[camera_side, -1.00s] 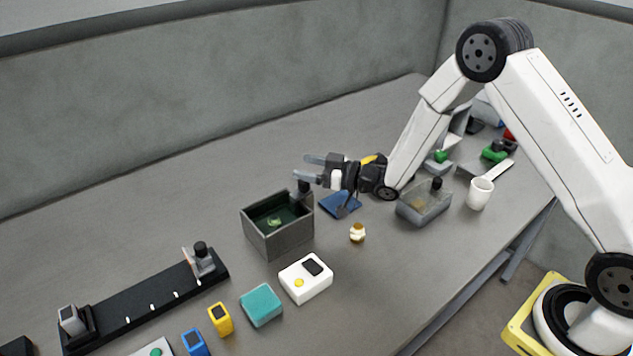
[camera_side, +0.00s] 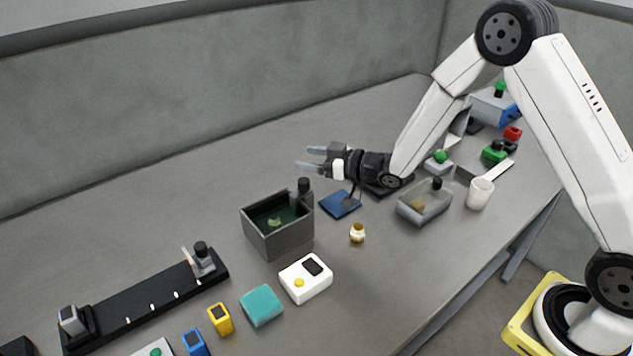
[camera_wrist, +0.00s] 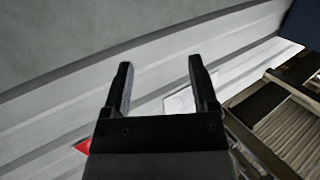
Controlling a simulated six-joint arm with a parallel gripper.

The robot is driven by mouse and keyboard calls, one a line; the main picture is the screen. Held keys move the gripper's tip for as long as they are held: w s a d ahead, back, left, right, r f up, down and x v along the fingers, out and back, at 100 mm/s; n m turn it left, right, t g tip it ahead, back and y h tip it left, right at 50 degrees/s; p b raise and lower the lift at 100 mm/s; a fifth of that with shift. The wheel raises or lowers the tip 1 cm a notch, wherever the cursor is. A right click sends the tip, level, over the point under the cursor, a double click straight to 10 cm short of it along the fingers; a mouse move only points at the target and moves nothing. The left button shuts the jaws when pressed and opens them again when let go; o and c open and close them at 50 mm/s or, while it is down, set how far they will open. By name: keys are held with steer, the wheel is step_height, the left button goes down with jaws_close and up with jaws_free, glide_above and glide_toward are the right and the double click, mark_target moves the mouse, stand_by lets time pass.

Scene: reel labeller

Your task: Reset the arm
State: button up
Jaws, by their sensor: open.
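My gripper (camera_side: 312,159) is open and empty in the side view. It points left, a little above and behind the dark grey open box (camera_side: 283,242). In the wrist view, the two black fingers of my gripper (camera_wrist: 160,88) stand apart with nothing between them. Behind them are a blurred grey surface, pale bands and a small red patch (camera_wrist: 82,146).
Below my arm are a blue pad (camera_side: 338,206), a clear bin (camera_side: 424,205) and a small white-and-gold bottle (camera_side: 357,234). A white device (camera_side: 306,279) and a black rail (camera_side: 150,300) lie nearer. The back left is clear.

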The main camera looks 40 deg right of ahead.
steer(key=s+d+m+g+h, duration=0.2)
steer(key=s+g, duration=0.2)
steer(key=s, duration=0.5)
steer(key=s+d+m+g+h, duration=0.2)
steer(key=s+g+h, duration=0.1)
steer(key=s, duration=0.5)
steer(key=s+d+f+m+g+h, duration=0.1)
steer(key=s+d+m+g+h, duration=0.1)
steer(key=s+g, duration=0.3)
steer(key=s+h, duration=0.1)
steer(key=s, duration=0.3)
steer(key=shift+s+d, duration=0.35)
